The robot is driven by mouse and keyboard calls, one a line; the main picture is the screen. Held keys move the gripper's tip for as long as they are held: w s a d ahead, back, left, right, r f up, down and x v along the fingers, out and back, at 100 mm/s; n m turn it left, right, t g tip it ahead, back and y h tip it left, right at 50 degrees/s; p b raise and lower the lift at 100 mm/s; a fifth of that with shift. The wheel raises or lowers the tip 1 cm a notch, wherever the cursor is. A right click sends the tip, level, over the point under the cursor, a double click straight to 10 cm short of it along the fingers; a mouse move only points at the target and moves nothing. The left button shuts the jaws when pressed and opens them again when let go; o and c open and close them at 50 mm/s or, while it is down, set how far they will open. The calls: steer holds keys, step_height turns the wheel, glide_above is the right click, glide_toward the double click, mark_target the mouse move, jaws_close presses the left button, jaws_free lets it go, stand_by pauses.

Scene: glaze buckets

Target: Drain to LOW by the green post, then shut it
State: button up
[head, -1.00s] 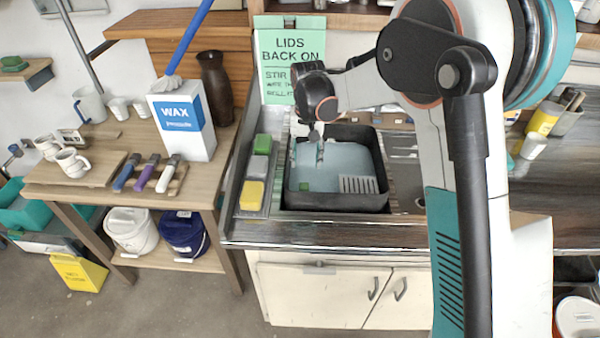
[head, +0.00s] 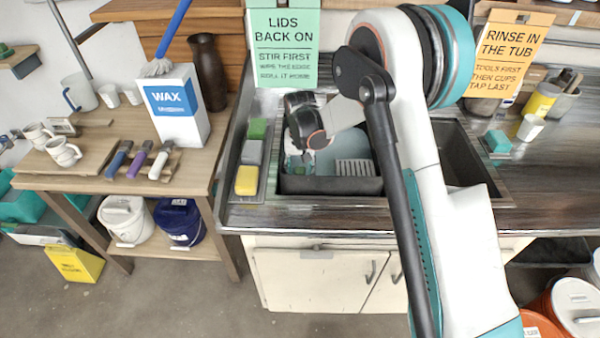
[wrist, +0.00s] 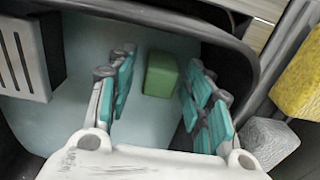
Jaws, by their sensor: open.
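A dark tub (head: 330,186) sits in the sink with pale blue-green water in it; its bottom corner shows in the wrist view. A short green post (wrist: 161,75) stands in the water. It appears between my open teal fingers, with gaps on both sides; I cannot tell whether it is between the tips or below them. My gripper (wrist: 160,68) is open and empty, pointing down inside the tub. In the head view my wrist hides most of the gripper and the post. A grey slotted piece (wrist: 28,58) is at the tub's wall, also seen in the head view (head: 355,169).
Green, grey and yellow (head: 247,180) sponges line a tray left of the tub; yellow (wrist: 302,80) and grey ones show close by in the wrist view. A wax box (head: 178,105) stands on the left table. An empty-looking basin (head: 455,155) is right of the tub. Lidded buckets are below.

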steer(key=shift+f, duration=0.3)
jaws_close()
steer(key=shift+r+p, duration=0.45)
steer(key=shift+r, duration=1.3)
jaws_free()
